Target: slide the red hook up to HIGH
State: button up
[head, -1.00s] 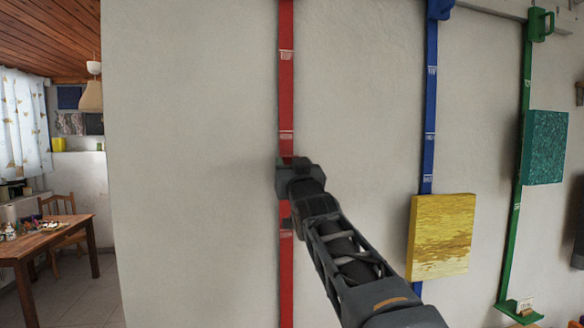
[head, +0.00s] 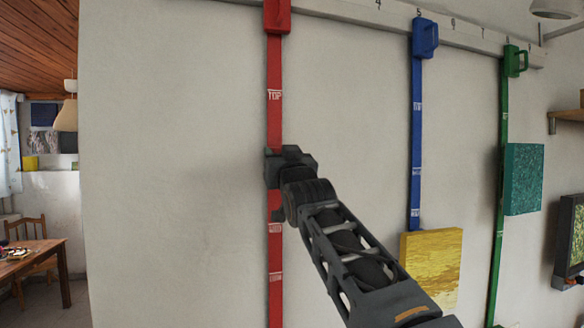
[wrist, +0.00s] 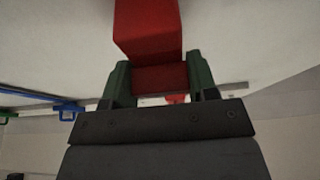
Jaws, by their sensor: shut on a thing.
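The red strip (head: 275,125) runs up the wall in the head view, with a white TOP mark near its upper part and another mark low down. My gripper (head: 279,168) is at the strip, below the TOP mark, and covers part of it. The red hook is hidden behind my gripper in the head view. In the wrist view my gripper (wrist: 160,84) has its green fingers on both sides of a red piece (wrist: 160,78), which I take as the hook. A larger red block (wrist: 147,30) stands just beyond it. I cannot read a HIGH mark.
A red block with a handle (head: 277,16) tops the red strip at a white rail (head: 350,12). To the right are a blue strip (head: 416,140), a yellow picture (head: 432,262), a green strip (head: 503,130) and a teal picture (head: 523,180). Wall left of the strip is bare.

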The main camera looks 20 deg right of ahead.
jog(key=shift+r, duration=0.65)
jog(key=shift+f, duration=0.1)
jog(key=o, duration=1.3)
jog(key=shift+s+f, duration=0.35)
jog(key=shift+s, duration=0.05)
jog(key=b+v, duration=0.3)
jog(key=v, duration=1)
jog(key=shift+r, duration=0.2)
